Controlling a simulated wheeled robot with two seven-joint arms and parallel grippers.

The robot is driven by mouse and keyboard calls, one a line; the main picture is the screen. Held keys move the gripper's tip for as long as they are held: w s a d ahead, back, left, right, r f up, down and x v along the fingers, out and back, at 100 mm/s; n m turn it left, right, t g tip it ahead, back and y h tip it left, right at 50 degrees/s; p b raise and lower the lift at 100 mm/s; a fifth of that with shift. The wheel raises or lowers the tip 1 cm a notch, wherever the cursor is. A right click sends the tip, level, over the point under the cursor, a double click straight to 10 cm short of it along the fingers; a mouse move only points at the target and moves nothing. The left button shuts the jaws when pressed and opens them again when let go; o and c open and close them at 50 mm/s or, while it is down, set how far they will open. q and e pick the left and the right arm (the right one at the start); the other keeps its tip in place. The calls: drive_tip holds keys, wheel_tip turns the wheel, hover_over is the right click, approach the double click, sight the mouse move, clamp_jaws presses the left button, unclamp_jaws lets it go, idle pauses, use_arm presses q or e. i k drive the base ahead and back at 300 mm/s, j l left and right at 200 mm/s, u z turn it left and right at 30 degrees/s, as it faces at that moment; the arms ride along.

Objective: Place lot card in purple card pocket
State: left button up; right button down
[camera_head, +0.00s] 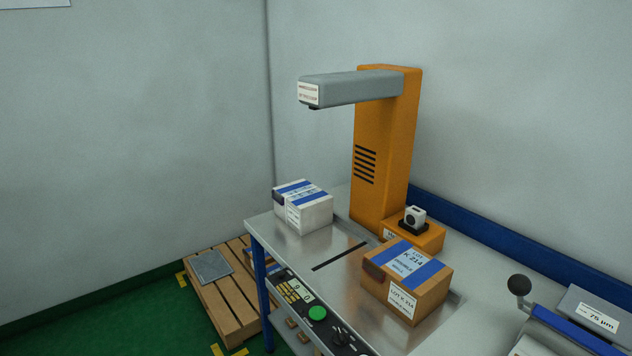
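No lot card that I can make out and no purple card pocket show in the head view. A brown box (431,296) with blue tape bands and a white lot label (402,302) on its front sits on the metal table (345,295). A smaller white box (316,215) with blue bands sits on the table's far left corner. Neither of my grippers is in view.
A control panel (310,310) with a green button runs along the front edge. A black-knobbed lever (519,285) is at right. A wooden pallet (232,300) lies on the floor at left.

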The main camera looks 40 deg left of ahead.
sight(278, 200)
drive_tip(key=i+j, duration=0.1)
drive_tip(key=j, duration=0.3)
drive_tip(key=i+j+u, duration=0.1)
drive_tip(key=j, duration=0.3)
drive_tip(key=i+j, duration=0.1)
drive_tip(key=j, duration=0.3)
drive_tip(key=i+j, duration=0.15)
drive_tip(key=j, duration=0.25)
drive_tip(key=i+j+u, duration=0.1)
drive_tip(key=j, duration=0.3)
drive_tip(key=i+j, duration=0.15)
drive_tip(key=j, duration=0.25)
drive_tip(key=i+j+u, duration=0.1)
drive_tip(key=j, duration=0.25)
